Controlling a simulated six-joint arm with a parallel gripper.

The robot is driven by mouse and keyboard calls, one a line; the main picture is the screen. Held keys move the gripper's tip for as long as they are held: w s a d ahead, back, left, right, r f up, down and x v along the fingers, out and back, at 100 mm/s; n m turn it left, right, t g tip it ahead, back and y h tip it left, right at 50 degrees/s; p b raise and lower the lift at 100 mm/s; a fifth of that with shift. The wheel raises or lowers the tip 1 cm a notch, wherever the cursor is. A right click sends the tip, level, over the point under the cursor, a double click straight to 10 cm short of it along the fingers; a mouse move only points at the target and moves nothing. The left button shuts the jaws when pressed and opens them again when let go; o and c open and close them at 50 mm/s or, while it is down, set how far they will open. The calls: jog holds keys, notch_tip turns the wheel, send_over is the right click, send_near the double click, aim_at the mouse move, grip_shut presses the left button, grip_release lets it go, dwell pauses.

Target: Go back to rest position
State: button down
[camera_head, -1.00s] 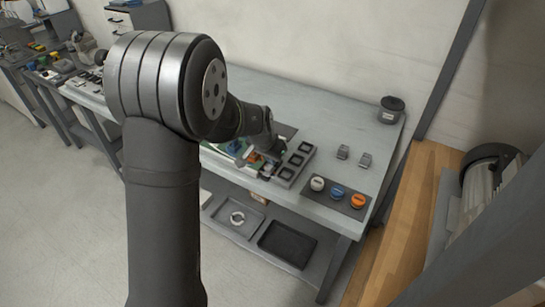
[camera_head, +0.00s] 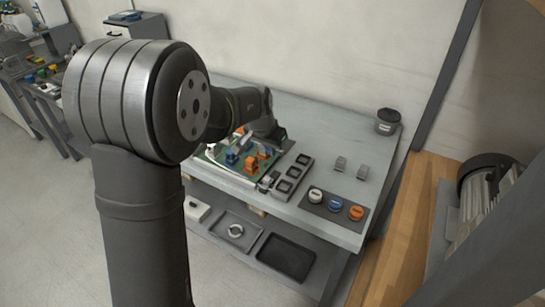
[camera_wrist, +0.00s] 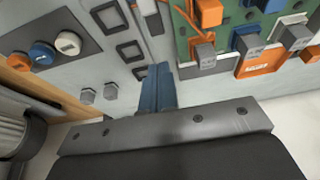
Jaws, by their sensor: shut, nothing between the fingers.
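My gripper (camera_head: 277,137) is above the workbench, near the green board and the row of black square holders, and is only partly visible in the head view. In the wrist view its two fingers (camera_wrist: 158,90) are together with nothing between them. The green board (camera_head: 238,163) carries blue and orange blocks. It also shows at the upper right of the wrist view (camera_wrist: 222,35). The grey strip of square holders (camera_head: 290,174) lies just right of the board, and its squares look empty.
White, blue and orange round caps sit on a dark mat (camera_head: 336,206) at the bench's front right. A black cup (camera_head: 388,120) stands at the back corner. A black tray (camera_head: 286,256) is on the lower shelf.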

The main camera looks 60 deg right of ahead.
jog(key=shift+a+r, duration=0.2)
jog(key=shift+r, duration=0.3)
jog(key=x, duration=0.5)
jog(key=d+x, duration=0.1)
jog(key=x, duration=0.4)
jog(key=shift+d, duration=0.3)
jog(key=shift+d+f, duration=0.1)
jog(key=shift+d, duration=1.15)
jog(key=shift+v, duration=2.1)
jog(key=shift+d, duration=0.1)
